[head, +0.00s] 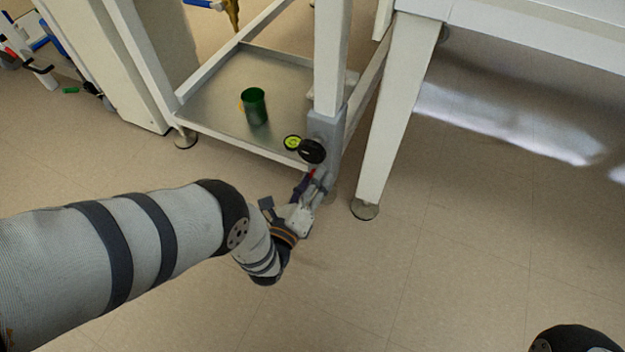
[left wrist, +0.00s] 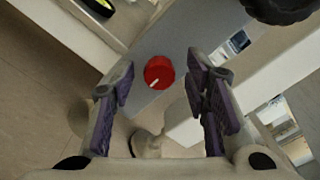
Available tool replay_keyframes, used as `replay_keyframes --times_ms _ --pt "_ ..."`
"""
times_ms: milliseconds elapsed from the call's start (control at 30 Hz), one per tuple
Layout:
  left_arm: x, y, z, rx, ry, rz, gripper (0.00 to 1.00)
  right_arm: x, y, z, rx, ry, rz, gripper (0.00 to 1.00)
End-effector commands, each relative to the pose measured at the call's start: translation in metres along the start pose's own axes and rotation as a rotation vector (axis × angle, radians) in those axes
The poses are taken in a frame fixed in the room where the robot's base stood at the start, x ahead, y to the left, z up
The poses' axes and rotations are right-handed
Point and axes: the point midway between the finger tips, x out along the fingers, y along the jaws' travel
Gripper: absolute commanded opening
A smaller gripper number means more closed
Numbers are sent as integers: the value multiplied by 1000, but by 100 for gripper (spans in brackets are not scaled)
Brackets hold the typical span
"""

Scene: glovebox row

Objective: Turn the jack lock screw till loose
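The jack (head: 325,130) is a grey block on the lower part of a white frame leg. Its lock screw, a round red knob with a white pointer line (left wrist: 159,72), sits on the grey face in the left wrist view. My left gripper (head: 313,184) is low beside the jack, mostly side-on in the head view. In the left wrist view its purple-padded fingers (left wrist: 163,92) are open, with the knob showing between them and space on both sides. I cannot tell whether the knob is within finger depth. My right gripper is not in view.
A black handwheel (head: 312,151) and a yellow-green round level (head: 292,142) sit just above the gripper. A green cup (head: 254,107) stands on the metal shelf (head: 205,108). A white table leg (head: 388,120) is close on the right. The floor in front is clear.

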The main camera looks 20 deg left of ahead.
Motion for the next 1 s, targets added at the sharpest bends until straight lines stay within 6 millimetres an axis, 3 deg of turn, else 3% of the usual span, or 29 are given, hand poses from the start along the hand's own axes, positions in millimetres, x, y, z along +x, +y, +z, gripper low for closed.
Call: replay_keyframes --times_ms 33,200,567,1000 --pt "0 0 0 0 0 0 33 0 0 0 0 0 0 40" --pt "-1 0 0 0 1 1 0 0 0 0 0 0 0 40" --pt "-1 0 -1 -42 1 0 0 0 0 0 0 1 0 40" --pt "-1 0 -1 -382 2 1 0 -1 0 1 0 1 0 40"
